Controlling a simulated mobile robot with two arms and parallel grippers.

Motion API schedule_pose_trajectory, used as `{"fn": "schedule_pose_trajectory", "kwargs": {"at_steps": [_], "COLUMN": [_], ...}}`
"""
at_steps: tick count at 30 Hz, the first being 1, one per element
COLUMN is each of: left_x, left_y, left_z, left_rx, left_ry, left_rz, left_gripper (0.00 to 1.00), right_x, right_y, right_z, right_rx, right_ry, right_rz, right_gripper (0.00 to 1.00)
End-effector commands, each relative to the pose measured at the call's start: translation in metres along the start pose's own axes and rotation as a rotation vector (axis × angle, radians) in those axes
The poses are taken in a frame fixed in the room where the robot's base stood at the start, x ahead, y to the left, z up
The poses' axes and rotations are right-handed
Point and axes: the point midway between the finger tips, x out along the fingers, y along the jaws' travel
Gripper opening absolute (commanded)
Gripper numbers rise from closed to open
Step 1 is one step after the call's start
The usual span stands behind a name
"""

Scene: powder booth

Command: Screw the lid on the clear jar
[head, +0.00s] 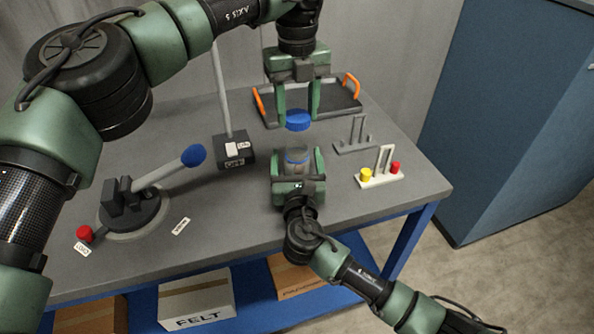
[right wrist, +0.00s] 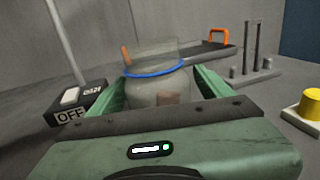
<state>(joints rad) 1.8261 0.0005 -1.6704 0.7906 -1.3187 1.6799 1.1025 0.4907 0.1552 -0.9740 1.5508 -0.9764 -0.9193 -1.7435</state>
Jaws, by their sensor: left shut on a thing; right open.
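The clear jar (head: 297,154) stands upright on the grey table with a blue ring around its neck; it also shows in the right wrist view (right wrist: 158,90), its mouth uncovered. My right gripper (head: 298,160) is open, with its fingers on either side of the jar. In the right wrist view, I cannot tell whether the fingers touch it. My left gripper (head: 299,108) points down and is shut on the blue lid (head: 298,122). In the head view the lid is just beyond the jar and apart from it; its exact height is unclear. The lid does not show in the right wrist view.
A dark tray (head: 346,104) with orange handles lies behind the lid. A switch box (head: 235,152) reading OFF, with a pole, stands left of the jar. A blue-knobbed lever (head: 165,172) is farther left. A grey bracket (head: 355,147) and a stand (head: 381,180) with yellow and red knobs are right.

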Motion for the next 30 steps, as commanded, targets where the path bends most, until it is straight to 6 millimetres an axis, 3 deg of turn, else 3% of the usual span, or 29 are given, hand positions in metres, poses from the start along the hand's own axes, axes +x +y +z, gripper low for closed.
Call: {"fn": "schedule_pose_trajectory", "kwargs": {"at_steps": [2,11,17,27,30], "left_x": [0.000,0.000,0.004,0.048,0.050], "left_y": [0.000,0.000,0.000,0.000,0.000], "left_z": [0.000,0.000,0.000,-0.001,-0.001], "left_rx": [0.000,0.000,0.000,0.000,0.000], "left_ry": [0.000,0.000,0.001,0.002,0.001], "left_rz": [0.000,0.000,0.001,0.001,0.000], "left_gripper": [0.11,0.11,0.11,0.11,0.11], "right_x": [0.000,0.000,0.000,0.000,0.000], "right_y": [0.000,0.000,0.000,0.000,0.000], "right_z": [0.000,0.000,0.000,0.000,0.000], "right_rx": [0.000,0.000,0.000,0.000,0.000], "right_ry": [0.000,0.000,0.000,0.000,0.000], "right_rz": [0.000,0.000,0.000,0.000,0.000], "right_gripper": [0.80,0.00,0.00,0.00,0.00]}}
